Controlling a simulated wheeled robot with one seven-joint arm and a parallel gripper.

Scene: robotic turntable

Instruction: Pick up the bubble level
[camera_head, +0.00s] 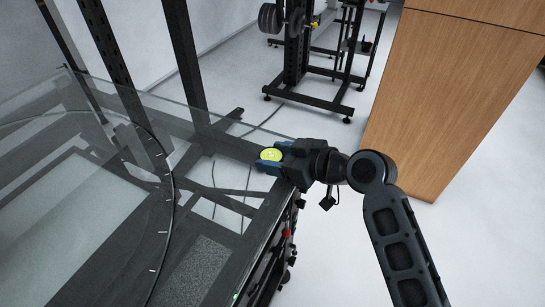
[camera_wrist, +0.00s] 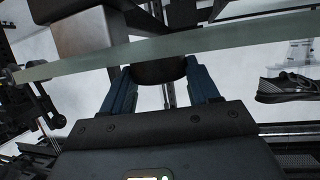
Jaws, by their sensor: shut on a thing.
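The bubble level is a small round disc with a bright yellow-green top (camera_head: 271,154). It sits between the blue fingers of my gripper (camera_head: 269,161), at the right edge of the glass table in the head view. My gripper is shut on it from the right side. In the wrist view the two blue fingers (camera_wrist: 160,82) flank a dark round body, the side of the bubble level (camera_wrist: 158,72). Its yellow top does not show there. I cannot tell whether it touches the glass.
The glass turntable top (camera_head: 80,195) fills the left, with dark frame beams under it. A wooden cabinet (camera_head: 455,80) stands at the right. A black rack with weights (camera_head: 300,55) stands behind. A dark shoe (camera_wrist: 290,88) shows in the wrist view. Open floor lies between.

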